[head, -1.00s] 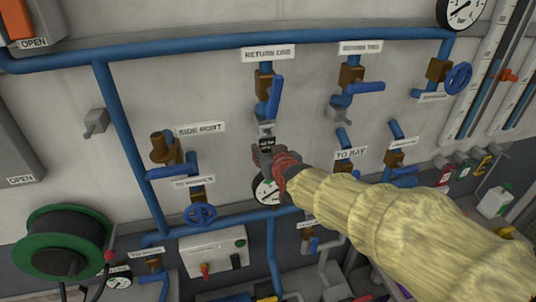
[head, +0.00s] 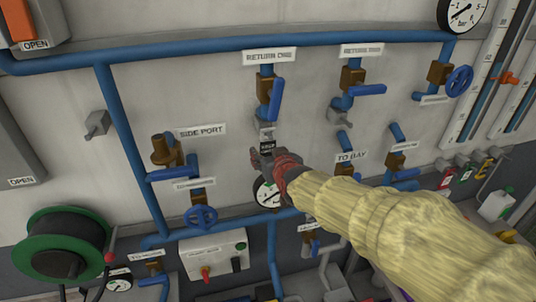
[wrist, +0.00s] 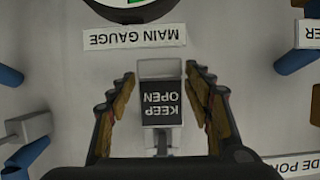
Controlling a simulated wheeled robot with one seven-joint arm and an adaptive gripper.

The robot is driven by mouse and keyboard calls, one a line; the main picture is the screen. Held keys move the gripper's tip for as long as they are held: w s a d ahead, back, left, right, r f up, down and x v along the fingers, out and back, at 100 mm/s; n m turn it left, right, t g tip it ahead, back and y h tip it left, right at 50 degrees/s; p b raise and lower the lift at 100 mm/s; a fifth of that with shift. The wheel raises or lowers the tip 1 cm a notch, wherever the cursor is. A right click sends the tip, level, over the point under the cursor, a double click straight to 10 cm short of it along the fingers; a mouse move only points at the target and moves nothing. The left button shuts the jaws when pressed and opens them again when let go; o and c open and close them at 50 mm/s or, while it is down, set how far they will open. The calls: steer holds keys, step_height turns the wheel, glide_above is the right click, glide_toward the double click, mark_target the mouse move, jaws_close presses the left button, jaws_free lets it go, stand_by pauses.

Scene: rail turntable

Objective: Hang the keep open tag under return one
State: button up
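The keep open tag (head: 267,147) is small and black with white letters. It sits against the wall below the return one label (head: 269,57) and its blue-handled valve (head: 276,98), just under a small grey fitting (head: 266,131). In the wrist view the tag (wrist: 162,104) reads upside down, with a pale frame at one end and a grey peg at the other. My gripper (head: 262,161) is just below the tag. In the wrist view its fingers (wrist: 160,88) are open on either side, with gaps to the tag. Whether the tag hangs fully on the fitting is hard to tell.
A round gauge (head: 268,193) is right beside my gripper, with a main gauge label (wrist: 134,36) in the wrist view. The return two valve (head: 366,89) and a grey fitting (head: 340,117) are to the right. Blue pipes (head: 118,140) cross the wall.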

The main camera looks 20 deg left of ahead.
steer(key=shift+o, duration=0.7)
steer(key=v, duration=1.2)
steer(key=s+d+f+g+h+b, duration=0.1)
steer(key=s+d+f+g, duration=0.15)
steer(key=s+f, duration=0.3)
steer(key=s+d+f+g+h+b, duration=0.1)
steer(key=s+f+g, duration=0.25)
steer(key=f, duration=0.35)
steer(key=s+d+f+m+h+b, duration=0.1)
steer(key=s+d+f+b, duration=0.3)
steer(key=d+f+b, duration=0.5)
steer(key=s+d+f+m+h+b, duration=0.2)
steer(key=s+d+f+b, duration=0.3)
steer(key=d+f+b, duration=0.4)
steer(key=s+d+f+m+h+b, duration=0.2)
steer(key=s+d+f+b, duration=0.3)
steer(key=d+f+b, duration=0.4)
steer(key=shift+d+f+m+b, duration=0.35)
steer(key=shift+d+m+b, duration=0.25)
steer(key=shift+d+b, duration=0.5)
steer(key=shift+s+a, duration=0.15)
